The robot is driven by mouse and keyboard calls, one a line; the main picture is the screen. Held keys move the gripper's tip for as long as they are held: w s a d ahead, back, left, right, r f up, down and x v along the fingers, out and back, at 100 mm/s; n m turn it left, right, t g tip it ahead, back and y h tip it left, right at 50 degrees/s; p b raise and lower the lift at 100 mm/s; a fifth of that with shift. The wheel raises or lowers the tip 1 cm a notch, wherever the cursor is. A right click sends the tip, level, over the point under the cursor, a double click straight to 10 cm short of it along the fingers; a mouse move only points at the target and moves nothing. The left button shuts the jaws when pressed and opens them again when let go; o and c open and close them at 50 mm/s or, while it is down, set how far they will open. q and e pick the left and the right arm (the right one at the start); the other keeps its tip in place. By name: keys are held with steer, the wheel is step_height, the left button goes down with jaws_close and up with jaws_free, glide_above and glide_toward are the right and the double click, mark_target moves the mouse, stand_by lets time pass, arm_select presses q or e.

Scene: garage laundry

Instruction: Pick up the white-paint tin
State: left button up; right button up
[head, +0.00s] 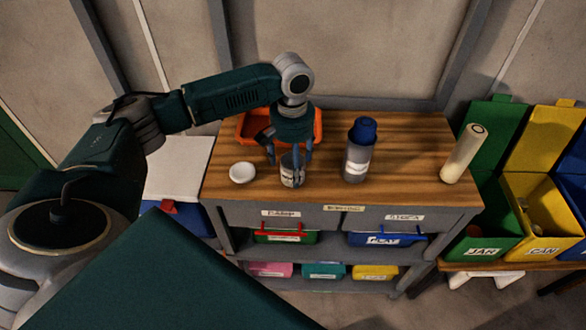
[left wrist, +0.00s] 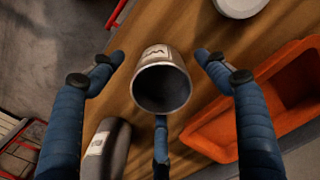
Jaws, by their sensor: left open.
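The white-paint tin (head: 288,178) is a small grey can with a white label, upright on the wooden workbench (head: 410,150) near its front edge. In the left wrist view the tin (left wrist: 163,88) shows its open, dark mouth. My left gripper (head: 289,158) is open, pointing down over the tin with its fingers around it. In the left wrist view, two fingers stand to either side of the tin and a third shows below it; the side fingers look apart from it. Part of the tin is hidden by a finger in the head view. My right gripper is not in view.
A white round lid or dish (head: 242,173) lies left of the tin. An orange tray (head: 318,125) is behind it. A blue-capped grey bottle (head: 357,160) stands to the right. A cream cylinder (head: 463,155) is at the bench's right end. Labelled bins (head: 495,225) stand beyond.

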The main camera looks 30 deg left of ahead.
arm_select(q)
steer(key=shift+f, duration=1.5)
steer(key=c, duration=1.3)
steer(key=shift+r, duration=0.1)
steer(key=shift+c, duration=0.2)
